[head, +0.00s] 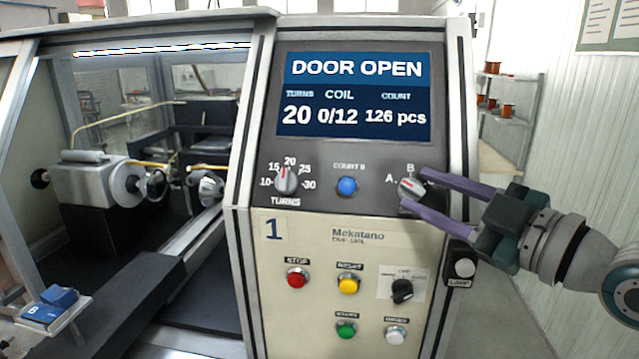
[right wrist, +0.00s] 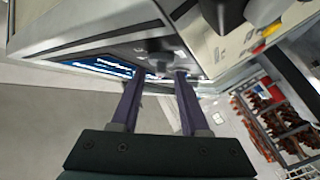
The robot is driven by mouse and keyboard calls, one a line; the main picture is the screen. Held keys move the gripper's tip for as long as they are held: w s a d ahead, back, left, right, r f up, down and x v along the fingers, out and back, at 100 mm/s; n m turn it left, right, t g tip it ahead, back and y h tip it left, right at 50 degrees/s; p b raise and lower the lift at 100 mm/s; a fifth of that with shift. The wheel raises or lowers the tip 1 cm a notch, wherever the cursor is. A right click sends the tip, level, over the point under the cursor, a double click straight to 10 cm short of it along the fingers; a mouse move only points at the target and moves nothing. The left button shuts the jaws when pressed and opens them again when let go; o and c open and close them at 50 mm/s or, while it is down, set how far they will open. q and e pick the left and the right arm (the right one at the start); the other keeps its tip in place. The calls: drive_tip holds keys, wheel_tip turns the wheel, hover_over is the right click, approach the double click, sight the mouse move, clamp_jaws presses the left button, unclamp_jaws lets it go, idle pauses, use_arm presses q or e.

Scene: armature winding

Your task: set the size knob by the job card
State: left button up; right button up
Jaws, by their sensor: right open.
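The size knob (head: 411,188) is a grey dial on the dark upper panel, marked A and B; any further mark is hidden by a finger. Its red pointer line appears to lean up-left, toward A. My right gripper (head: 417,188) comes from the right with purple fingers open, one tip above and one below the knob's right side. I cannot tell whether they touch it. In the right wrist view the open fingers (right wrist: 160,75) reach toward the panel. A blue piece (head: 50,301) with a white mark like a B sits at the lower left. My left gripper is not in view.
The screen (head: 354,95) reads DOOR OPEN, turns 20, coil 0/12. The TURNS knob (head: 287,180) points near 20, and a blue count button (head: 347,187) lies between the knobs. Several buttons and a black selector (head: 402,290) are below. The winding machine (head: 100,185) stands left.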

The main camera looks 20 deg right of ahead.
drive_tip(key=shift+w+a, duration=0.15)
drive_tip(key=shift+w, duration=0.45)
drive_tip(key=shift+c, duration=0.2)
clamp_jaws()
